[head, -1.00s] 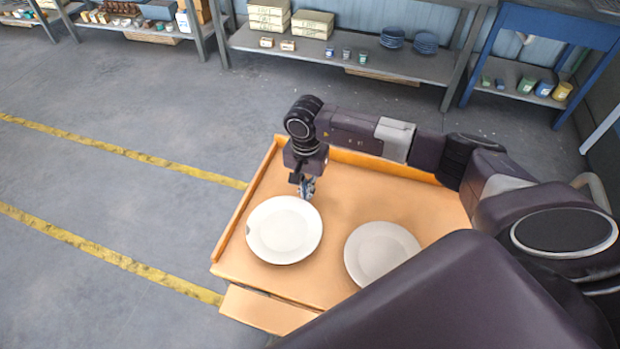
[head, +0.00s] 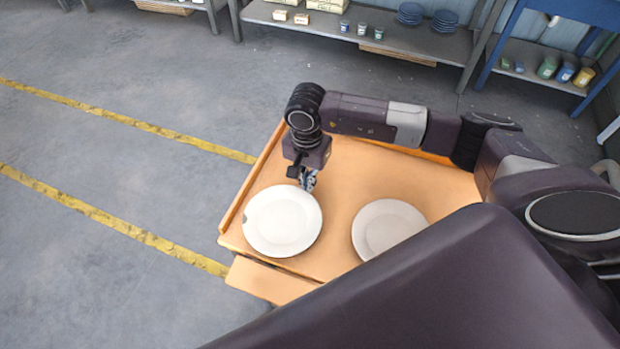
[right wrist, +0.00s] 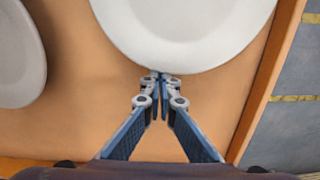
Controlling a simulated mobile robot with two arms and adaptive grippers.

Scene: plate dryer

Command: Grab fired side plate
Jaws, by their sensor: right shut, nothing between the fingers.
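Two round plates lie on an orange-tan wooden tray table (head: 340,230). The left, whiter plate (head: 283,222) has a small grey mark on its left rim. The right plate (head: 390,230) is greyer and looks a little smaller. I cannot tell for sure which one is the fired side plate. My right gripper (head: 308,182) is shut and empty at the far edge of the white plate. In the right wrist view its closed fingertips (right wrist: 160,78) meet the rim of the white plate (right wrist: 185,30); contact is unclear. The greyer plate (right wrist: 18,55) shows at the left there. My left gripper is out of view.
The table has a raised lip (head: 262,175) along its left and far sides. A grey shelf (head: 360,38) with blue plates and small pots stands at the back, with a blue bench (head: 560,20) at right. Floor left of the table is clear, with yellow lines.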

